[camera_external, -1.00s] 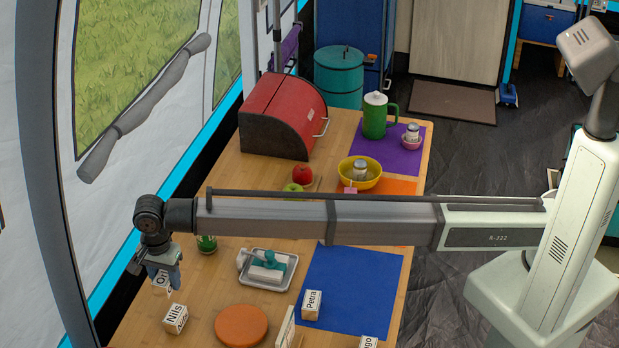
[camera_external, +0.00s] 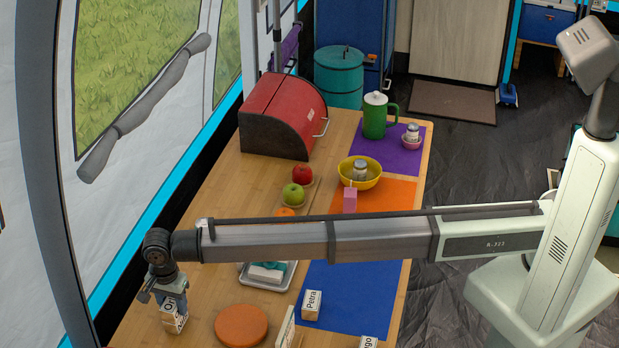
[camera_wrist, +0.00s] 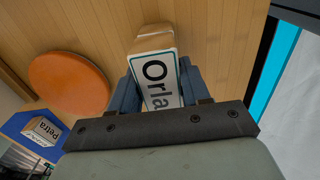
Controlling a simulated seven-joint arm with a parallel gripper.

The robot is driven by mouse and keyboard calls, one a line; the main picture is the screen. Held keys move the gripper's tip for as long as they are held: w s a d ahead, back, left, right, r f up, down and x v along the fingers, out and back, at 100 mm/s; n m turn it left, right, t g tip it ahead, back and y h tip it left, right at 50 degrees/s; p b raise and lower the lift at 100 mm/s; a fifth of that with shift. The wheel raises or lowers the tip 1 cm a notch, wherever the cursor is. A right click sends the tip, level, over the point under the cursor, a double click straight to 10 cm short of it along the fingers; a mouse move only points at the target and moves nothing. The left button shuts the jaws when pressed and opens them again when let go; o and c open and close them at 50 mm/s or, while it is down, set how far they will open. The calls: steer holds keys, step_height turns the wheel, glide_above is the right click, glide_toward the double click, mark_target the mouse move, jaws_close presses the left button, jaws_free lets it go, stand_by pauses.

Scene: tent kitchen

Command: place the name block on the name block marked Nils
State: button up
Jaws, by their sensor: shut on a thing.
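My gripper (camera_external: 168,292) is shut on a white name block (camera_external: 168,303) whose visible letters start "Or". In the wrist view this block (camera_wrist: 158,82) reads "Orla" between the two fingers. Below it in the outside view is another white block (camera_external: 175,323), at the spot where the block marked Nils showed earlier; its name is now mostly covered. The held block overlaps it from above in the picture. I cannot tell whether the two touch.
An orange round disc (camera_external: 241,325) lies right of the blocks. A tray (camera_external: 262,280) stands behind it. The Petra block (camera_external: 312,304) stands on a blue mat (camera_external: 350,290). The tent wall (camera_external: 60,250) is close on the left.

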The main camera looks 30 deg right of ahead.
mark_target(171, 300)
steer(key=shift+f, duration=0.15)
steer(key=o, duration=1.1)
steer(key=shift+c, duration=0.2)
step_height(171, 300, up, 12)
steer(key=shift+r, duration=0.2)
